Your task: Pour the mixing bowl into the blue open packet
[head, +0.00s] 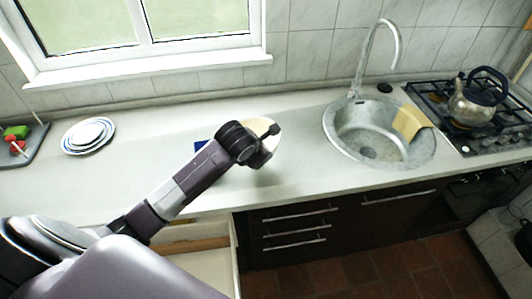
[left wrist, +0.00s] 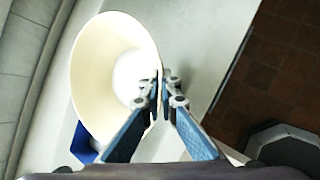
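The mixing bowl (left wrist: 92,75) is cream inside and fills the upper left of the left wrist view. In the head view the bowl (head: 264,148) is mostly behind my arm, over the counter. My left gripper (left wrist: 164,82) has its fingers close together at the bowl's right rim, with the wall between the tips. The left gripper (head: 270,133) also shows in the head view. The blue packet (left wrist: 82,142) is partly hidden below the bowl; a blue bit of it (head: 200,145) shows beside my arm in the head view. Its opening is hidden. My right gripper is out of view.
Stacked plates (head: 88,136) and a tray (head: 36,140) with red and green items stand at the left. A round sink (head: 345,137) with a yellow cloth (head: 410,121) and a hob with a kettle (head: 473,103) are at the right. A drawer (head: 208,262) stands open below.

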